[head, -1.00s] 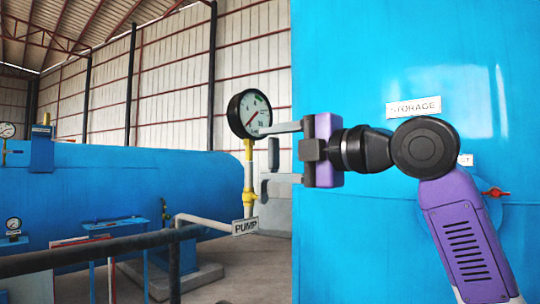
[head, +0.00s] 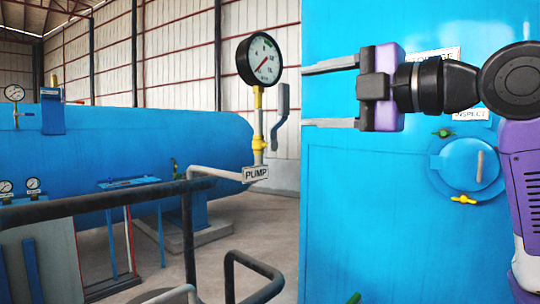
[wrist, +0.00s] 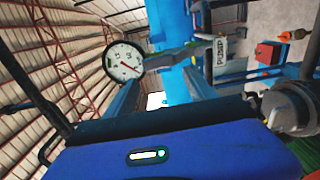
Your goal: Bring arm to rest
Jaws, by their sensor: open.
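My gripper (head: 306,96) is at the upper right of centre in the head view, pointing left. Its two grey fingers are spread apart with nothing between them. It is in front of the big blue tank (head: 370,220). The pressure gauge (head: 260,60), with a white dial and red needle, stands to the left of the fingertips on a yellow and white pipe. A grey lever handle (head: 281,106) hangs beside that pipe, apart from the fingers in the picture. The gauge also shows in the wrist view (wrist: 124,61), tilted.
A PUMP label (head: 256,173) is below the gauge. Dark railings (head: 100,207) cross the lower left. A blue horizontal vessel (head: 150,150) lies behind them. The blue tank carries a round hatch (head: 465,165) with a yellow valve handle (head: 463,200) and an INSPECT label (head: 470,115).

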